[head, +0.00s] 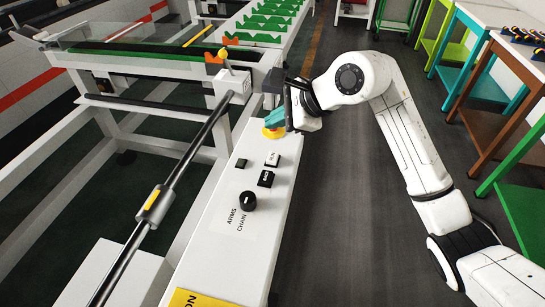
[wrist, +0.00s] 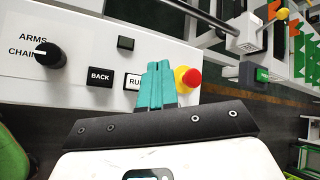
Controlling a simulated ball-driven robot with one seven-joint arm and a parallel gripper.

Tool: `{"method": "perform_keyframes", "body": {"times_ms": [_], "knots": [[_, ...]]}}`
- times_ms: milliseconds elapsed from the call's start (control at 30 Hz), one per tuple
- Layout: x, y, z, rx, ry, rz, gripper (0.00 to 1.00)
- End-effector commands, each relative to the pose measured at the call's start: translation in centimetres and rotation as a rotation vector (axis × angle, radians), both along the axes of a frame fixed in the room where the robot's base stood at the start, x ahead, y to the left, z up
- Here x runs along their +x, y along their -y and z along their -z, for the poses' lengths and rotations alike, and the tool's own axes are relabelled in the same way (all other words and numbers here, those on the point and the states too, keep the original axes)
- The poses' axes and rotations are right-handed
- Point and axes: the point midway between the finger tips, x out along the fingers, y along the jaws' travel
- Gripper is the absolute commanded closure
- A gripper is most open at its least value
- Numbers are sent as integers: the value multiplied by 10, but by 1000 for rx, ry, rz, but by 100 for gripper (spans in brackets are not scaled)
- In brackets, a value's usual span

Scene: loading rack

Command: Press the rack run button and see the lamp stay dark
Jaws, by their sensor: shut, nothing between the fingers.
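The white RUN button (head: 272,158) is on the white control panel (head: 215,250); in the wrist view the RUN button (wrist: 132,82) is partly hidden by my fingers. A small square, seemingly the lamp (head: 241,163), is dark; it is also dark in the wrist view (wrist: 126,43). My gripper (head: 272,117) has teal fingers, shut and empty. In the head view they are by the yellow-based stop knob (head: 273,133). In the wrist view my gripper (wrist: 157,66) lies between RUN and the red stop knob (wrist: 193,77). I see no clear contact with RUN.
A black BACK button (head: 265,179) and an ARMS/CHAIN selector (head: 248,201) are on the same panel. The white rack frame (head: 100,60) with a dark rail stands at left. Open grey floor (head: 345,200) lies right of the panel. Coloured tables (head: 480,60) stand further right.

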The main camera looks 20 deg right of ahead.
Motion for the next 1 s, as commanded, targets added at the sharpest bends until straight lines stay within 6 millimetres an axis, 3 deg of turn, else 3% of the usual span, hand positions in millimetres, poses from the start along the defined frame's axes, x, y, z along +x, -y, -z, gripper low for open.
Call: {"method": "perform_keyframes", "body": {"times_ms": [500, 1000], "knots": [[0, 0, 69, 1, 0, 1, 100], [0, 0, 73, 1, 0, 1, 100]]}}
